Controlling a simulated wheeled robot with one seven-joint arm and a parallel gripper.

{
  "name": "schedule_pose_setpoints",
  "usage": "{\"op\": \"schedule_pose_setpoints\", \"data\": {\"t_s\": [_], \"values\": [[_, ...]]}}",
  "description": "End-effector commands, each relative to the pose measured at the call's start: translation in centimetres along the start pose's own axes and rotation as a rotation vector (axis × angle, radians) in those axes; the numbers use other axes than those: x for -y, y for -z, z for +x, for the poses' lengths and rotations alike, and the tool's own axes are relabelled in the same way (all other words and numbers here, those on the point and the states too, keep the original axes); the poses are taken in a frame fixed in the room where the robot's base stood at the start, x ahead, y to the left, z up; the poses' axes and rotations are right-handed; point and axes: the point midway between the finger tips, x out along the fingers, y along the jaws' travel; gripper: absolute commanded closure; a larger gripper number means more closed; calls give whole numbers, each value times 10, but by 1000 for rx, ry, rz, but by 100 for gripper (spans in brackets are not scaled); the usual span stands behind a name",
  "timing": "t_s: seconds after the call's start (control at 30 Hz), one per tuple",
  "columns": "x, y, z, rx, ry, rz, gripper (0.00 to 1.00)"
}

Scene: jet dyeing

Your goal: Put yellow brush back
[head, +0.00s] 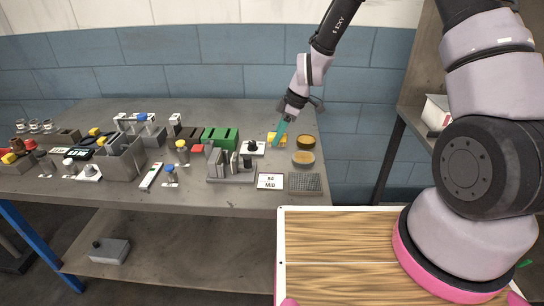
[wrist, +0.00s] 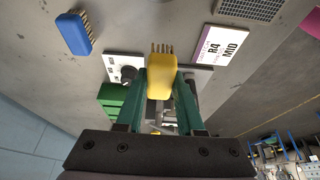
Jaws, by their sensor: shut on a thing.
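My gripper (head: 279,138) reaches down over the right part of the grey table, with its teal fingers closed on the yellow brush (head: 271,137). In the wrist view the yellow brush (wrist: 161,77) sits between the two green fingertips (wrist: 161,88), with its tan bristles pointing toward the top of that picture. In the head view the fingers partly cover the brush. I cannot tell whether it touches the table. A blue brush (wrist: 74,33) lies on the table in the wrist view; I cannot pick it out in the head view.
A white plate with a black knob (head: 253,148), a green slotted block (head: 220,137) and two round tubs (head: 303,158) are close by. The R4 MID card (head: 270,181) and a dark mesh pad (head: 305,183) are nearer the front edge. Many small items crowd the table's left.

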Motion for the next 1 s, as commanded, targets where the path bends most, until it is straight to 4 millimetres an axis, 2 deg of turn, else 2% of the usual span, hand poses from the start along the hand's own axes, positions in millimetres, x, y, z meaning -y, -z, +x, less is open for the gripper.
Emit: {"op": "schedule_pose_setpoints", "data": {"t_s": [0.1, 0.3, 0.53, 0.9, 0.93, 1.0], "values": [[0, -7, 18, 0, 2, 1, 100], [0, -13, 32, -1, 1, 0, 100], [0, -26, 62, 0, 2, 2, 100], [0, -27, 66, 0, 0, 0, 100], [0, -27, 67, 0, 0, 0, 59], [0, -27, 66, 0, -1, 0, 33]]}}
